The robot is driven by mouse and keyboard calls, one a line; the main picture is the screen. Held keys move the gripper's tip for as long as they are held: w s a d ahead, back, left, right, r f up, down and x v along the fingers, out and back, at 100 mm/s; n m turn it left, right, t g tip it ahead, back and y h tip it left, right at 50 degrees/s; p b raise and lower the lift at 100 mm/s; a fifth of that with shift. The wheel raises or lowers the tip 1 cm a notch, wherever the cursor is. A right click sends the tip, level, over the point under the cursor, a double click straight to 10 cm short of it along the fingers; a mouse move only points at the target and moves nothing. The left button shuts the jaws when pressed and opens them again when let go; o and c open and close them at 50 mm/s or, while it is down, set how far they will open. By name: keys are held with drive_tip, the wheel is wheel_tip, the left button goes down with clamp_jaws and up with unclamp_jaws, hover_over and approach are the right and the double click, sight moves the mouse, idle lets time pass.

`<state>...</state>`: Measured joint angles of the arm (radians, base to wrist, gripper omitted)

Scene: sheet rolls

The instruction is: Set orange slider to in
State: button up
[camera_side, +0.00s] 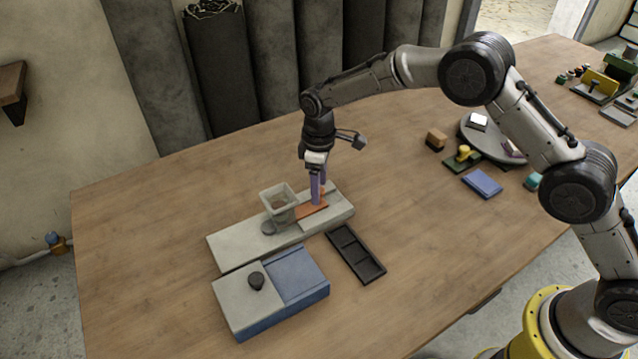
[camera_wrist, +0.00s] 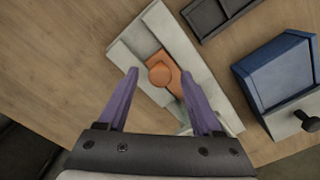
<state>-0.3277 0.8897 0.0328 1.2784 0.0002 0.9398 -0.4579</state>
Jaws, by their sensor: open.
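The orange slider (camera_wrist: 168,74) lies in a channel of a long pale grey base (camera_wrist: 207,83). It has a flat plate and a round knob. In the side view the slider (camera_side: 310,211) sits at the right part of the base (camera_side: 235,244), beside a grey square hopper (camera_side: 280,203). My gripper (camera_wrist: 160,75) is open, with its purple fingers apart and the knob seen between and beyond the fingertips. In the side view my gripper (camera_side: 316,200) points down at the slider and partly hides it. I cannot tell whether a finger touches the knob.
A blue and grey box (camera_side: 290,275) with a black knob stands in front of the base. A black divided tray (camera_side: 356,253) lies to its right. A blue block (camera_side: 482,183) and a round grey stand (camera_side: 495,145) are farther right. The table's left side is clear.

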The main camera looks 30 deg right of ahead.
drive_tip(key=shift+r, duration=0.1)
wheel_tip(320, 180, up, 14)
idle(0.5)
drive_tip(key=w+d+f+n+g+y, duration=0.2)
drive_tip(key=d+n+y, duration=0.25)
drive_tip(key=n, duration=0.95)
drive_tip(key=x, duration=0.8)
drive_tip(key=d+x, duration=0.1)
drive_tip(key=x, duration=0.4)
drive_tip(key=shift+w+f, duration=0.2)
drive_tip(key=shift+w, duration=0.05)
